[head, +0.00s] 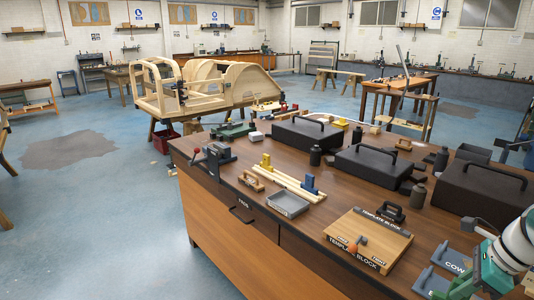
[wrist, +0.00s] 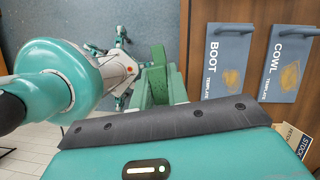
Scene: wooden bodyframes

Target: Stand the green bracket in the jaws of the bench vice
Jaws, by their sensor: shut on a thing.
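The bench vice (head: 213,158), dark grey with a red-knobbed handle, stands at the near left corner of the wooden bench in the head view. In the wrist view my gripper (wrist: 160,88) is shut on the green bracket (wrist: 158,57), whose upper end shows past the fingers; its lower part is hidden. In the head view my gripper (head: 468,286) is at the lower right, far along the bench from the vice. The bracket cannot be told apart from my gripper there. The vice is not in the wrist view.
The bench (head: 285,243) carries a template block (head: 385,238) with an orange knob, a grey tray (head: 288,204), pale wooden strips (head: 297,187) and black cases (head: 375,168). BOOT (wrist: 226,60) and COWL (wrist: 289,62) plates lie beside my gripper. Open floor lies left of the bench.

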